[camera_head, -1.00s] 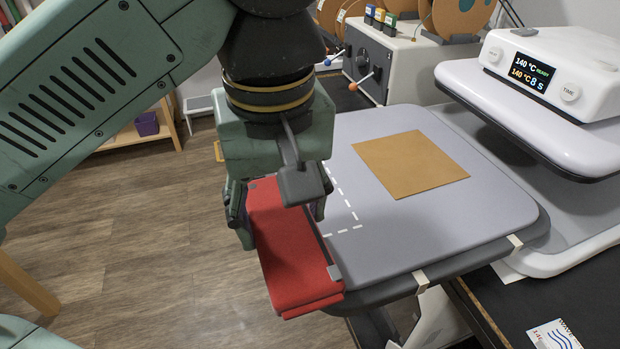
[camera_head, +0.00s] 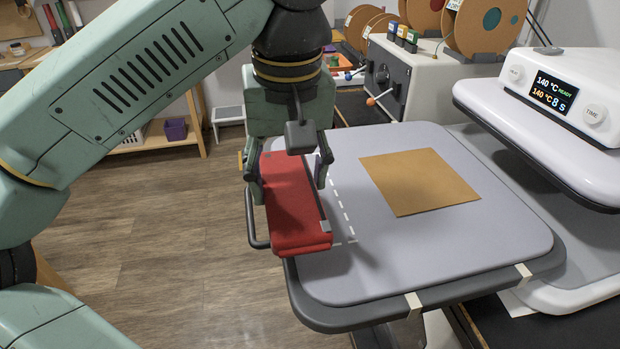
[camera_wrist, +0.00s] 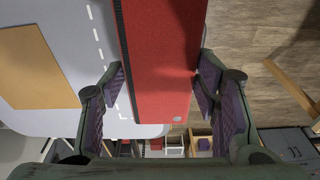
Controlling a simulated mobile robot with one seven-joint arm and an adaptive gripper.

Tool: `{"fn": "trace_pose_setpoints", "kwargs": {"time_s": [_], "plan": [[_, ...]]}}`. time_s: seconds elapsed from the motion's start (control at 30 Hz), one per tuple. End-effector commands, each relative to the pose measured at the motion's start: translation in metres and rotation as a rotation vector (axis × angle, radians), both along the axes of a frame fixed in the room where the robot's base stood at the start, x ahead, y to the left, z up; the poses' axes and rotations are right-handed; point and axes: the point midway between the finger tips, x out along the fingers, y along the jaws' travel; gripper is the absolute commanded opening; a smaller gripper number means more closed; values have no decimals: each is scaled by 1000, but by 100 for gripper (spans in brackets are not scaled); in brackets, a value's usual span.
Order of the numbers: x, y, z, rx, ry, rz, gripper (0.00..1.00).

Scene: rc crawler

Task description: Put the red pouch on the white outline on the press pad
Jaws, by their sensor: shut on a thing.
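The red pouch (camera_head: 293,205) is held in my gripper (camera_head: 289,170), which is shut on it across its width. In the head view the pouch lies over the left edge of the grey press pad (camera_head: 450,255), partly covering the white dashed outline (camera_head: 345,208). I cannot tell whether it touches the pad. In the wrist view the red pouch (camera_wrist: 162,60) runs between the purple-lined fingers of my gripper (camera_wrist: 160,85). Part of the white outline (camera_wrist: 97,45) shows to its left there. The outline's left part is hidden by the pouch and gripper.
A tan square sheet (camera_head: 420,182) lies on the pad, right of the outline. The raised white heat press (camera_head: 555,100) stands at the right. A grey box with levers (camera_head: 400,75) stands behind the pad. Open wooden floor (camera_head: 160,240) lies to the left.

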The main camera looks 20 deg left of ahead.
Motion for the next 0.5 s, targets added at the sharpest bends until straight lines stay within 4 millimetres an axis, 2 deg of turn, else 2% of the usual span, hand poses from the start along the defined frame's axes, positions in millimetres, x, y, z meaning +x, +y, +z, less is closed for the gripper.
{"fn": "trace_pose_setpoints", "kwargs": {"time_s": [0.03, 0.1, 0.2, 0.5], "plan": [[14, -2, -4, -2, 1, -3, 7], [29, -2, -4, -2, 1, -2, 7], [45, -2, -5, 0, 1, -1, 7], [68, -2, -6, 0, 1, 1, 7]]}}
